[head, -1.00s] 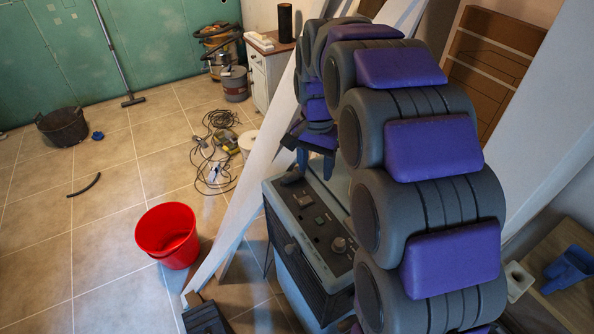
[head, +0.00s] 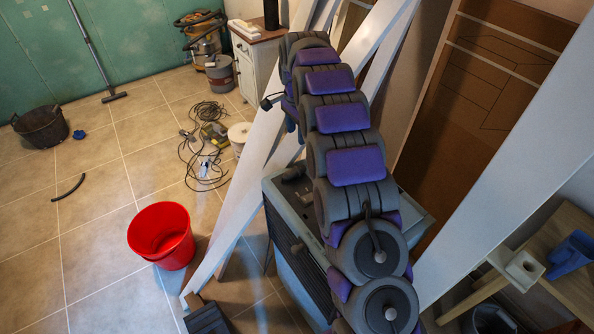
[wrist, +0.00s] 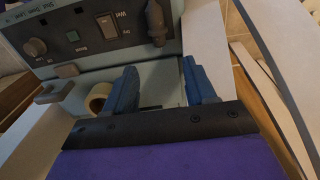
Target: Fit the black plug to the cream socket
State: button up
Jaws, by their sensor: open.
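My gripper (wrist: 162,85) is open in the wrist view, its two blue fingers apart with only the pale machine surface behind the gap. Beyond the fingers, a dark plug-like piece (wrist: 155,22) sits at the right of the machine's control panel. It also shows at the panel's far left corner in the head view (head: 293,172). I cannot tell for sure that it is the black plug. A cream block with a hole (head: 525,268), which looks like the cream socket, is on a wooden stool at the right of the head view, far from my gripper.
The grey machine (head: 283,205) stands under my arm. Long white boards (head: 235,195) lean beside it. A cream roll (wrist: 98,97) lies left of my fingers. A blue container (head: 570,252) is beside the cream block. A red bucket (head: 162,236) stands on open tiled floor.

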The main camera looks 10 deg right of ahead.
jog(key=b, duration=0.2)
send_over(297, 168)
jog(key=f, duration=1.1)
jog(key=shift+w, duration=0.35)
jog(key=shift+s+d+f+b, duration=0.15)
jog(key=shift+f+b, duration=0.55)
jog(key=shift+f, duration=1.9)
jog(key=shift+c, duration=0.2)
jog(key=c, duration=0.8)
